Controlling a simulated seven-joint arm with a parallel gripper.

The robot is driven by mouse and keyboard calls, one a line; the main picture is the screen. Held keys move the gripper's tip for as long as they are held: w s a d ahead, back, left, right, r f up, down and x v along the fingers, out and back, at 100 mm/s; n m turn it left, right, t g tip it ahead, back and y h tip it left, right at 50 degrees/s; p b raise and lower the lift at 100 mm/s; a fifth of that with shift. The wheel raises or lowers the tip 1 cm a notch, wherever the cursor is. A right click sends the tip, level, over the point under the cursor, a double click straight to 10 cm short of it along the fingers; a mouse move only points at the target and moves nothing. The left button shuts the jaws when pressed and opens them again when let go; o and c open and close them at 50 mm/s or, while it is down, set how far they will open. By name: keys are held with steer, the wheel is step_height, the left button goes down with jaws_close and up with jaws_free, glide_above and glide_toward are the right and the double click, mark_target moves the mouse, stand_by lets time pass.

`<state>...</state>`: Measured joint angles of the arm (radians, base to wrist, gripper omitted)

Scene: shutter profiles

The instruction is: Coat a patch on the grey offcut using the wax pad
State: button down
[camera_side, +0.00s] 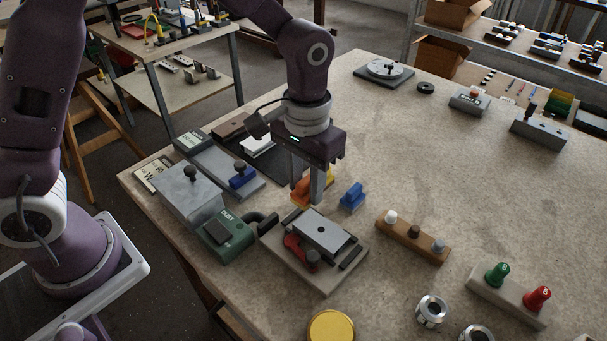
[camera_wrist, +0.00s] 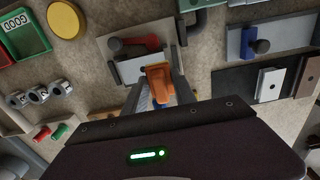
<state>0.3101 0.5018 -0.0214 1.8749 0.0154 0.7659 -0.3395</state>
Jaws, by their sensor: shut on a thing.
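My gripper (camera_side: 308,196) points down behind the clamp fixture and is shut on an orange block (camera_wrist: 160,82), which looks like the wax pad. The orange block also shows beside the fingers in the side view (camera_side: 299,192); whether it touches the bench is unclear. A grey plate (camera_side: 323,232) lies flat in the fixture (camera_side: 327,281), which has a red lever (camera_side: 294,248). This plate may be the grey offcut. In the wrist view the plate (camera_wrist: 132,69) is partly hidden by the orange block and fingers.
A blue block (camera_side: 352,196) stands close to the right of my gripper, with a yellow one (camera_side: 330,178) behind. A green dust box (camera_side: 228,238) and a grey box (camera_side: 187,191) stand left. A peg rail (camera_side: 412,236) lies right.

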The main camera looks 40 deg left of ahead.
mark_target(305, 220)
steer(key=shift+f, duration=1.95)
step_height(305, 220, down, 2)
steer(key=shift+f, duration=0.1)
steer(key=shift+d+f, duration=0.1)
steer(key=shift+d, duration=3.65)
steer(key=shift+a, duration=3.8)
steer(key=shift+r, duration=4.15)
